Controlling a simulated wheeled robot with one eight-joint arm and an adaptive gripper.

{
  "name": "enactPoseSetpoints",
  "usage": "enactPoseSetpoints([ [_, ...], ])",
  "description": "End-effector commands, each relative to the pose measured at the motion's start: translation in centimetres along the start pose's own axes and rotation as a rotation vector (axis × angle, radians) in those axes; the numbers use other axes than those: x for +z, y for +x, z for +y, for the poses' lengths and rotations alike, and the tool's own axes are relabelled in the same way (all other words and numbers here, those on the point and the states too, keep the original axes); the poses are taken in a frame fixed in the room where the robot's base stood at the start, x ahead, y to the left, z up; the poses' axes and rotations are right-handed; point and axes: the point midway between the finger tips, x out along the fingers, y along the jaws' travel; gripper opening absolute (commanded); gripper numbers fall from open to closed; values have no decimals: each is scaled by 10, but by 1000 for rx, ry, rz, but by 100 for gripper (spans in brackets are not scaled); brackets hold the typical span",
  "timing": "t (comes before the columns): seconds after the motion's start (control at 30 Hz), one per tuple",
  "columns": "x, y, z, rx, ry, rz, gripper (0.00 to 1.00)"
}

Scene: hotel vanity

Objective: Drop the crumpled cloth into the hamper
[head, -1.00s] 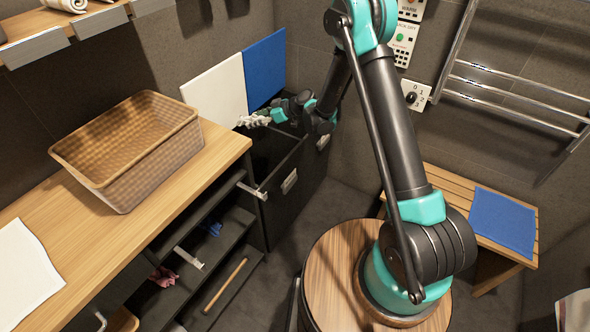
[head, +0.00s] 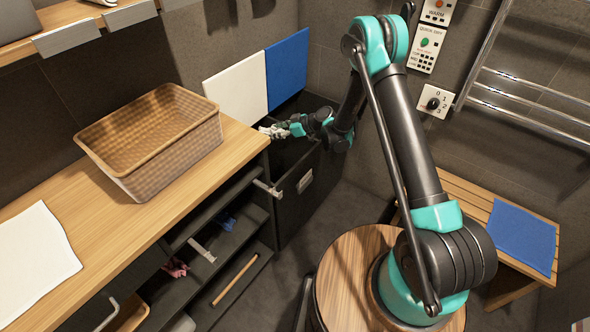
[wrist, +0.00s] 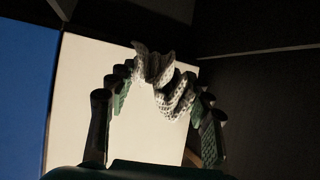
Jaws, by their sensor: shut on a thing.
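The crumpled cloth (head: 270,132) is pale grey with a knitted texture. My gripper (head: 276,131) is shut on it, and the cloth bunches up between the fingers. In the wrist view the cloth (wrist: 166,82) shows between both finger pads of my gripper (wrist: 160,92). The dark hamper (head: 290,200) stands at the far end of the counter, with a label plate on its front. The gripper and cloth are at its open top, below the white panel. Its inside is too dark to make out, and I cannot tell how deep the cloth is.
A white panel (head: 236,95) and a blue panel (head: 287,68) stand behind the hamper. A wicker basket (head: 165,160) and a white sheet (head: 35,258) are on the wooden counter (head: 110,225). Open shelves lie below. A slatted bench with a blue cloth (head: 522,236) is at right.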

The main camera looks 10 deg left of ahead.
Motion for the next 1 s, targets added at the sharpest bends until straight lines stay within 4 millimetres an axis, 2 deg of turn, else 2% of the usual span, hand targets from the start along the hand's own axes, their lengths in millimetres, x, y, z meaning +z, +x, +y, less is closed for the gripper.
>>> enactPoseSetpoints([
  [0.1,0,0,0,0,0,0,26],
  [0.13,0,0,0,0,0,0,52],
  [0.33,0,0,0,0,0,0,75],
  [0.6,0,0,0,0,0,0,75],
  [0.73,0,-8,0,1,1,0,75],
  [0.87,0,-27,1,3,2,0,75],
  [1.0,0,-56,1,3,2,0,75],
])
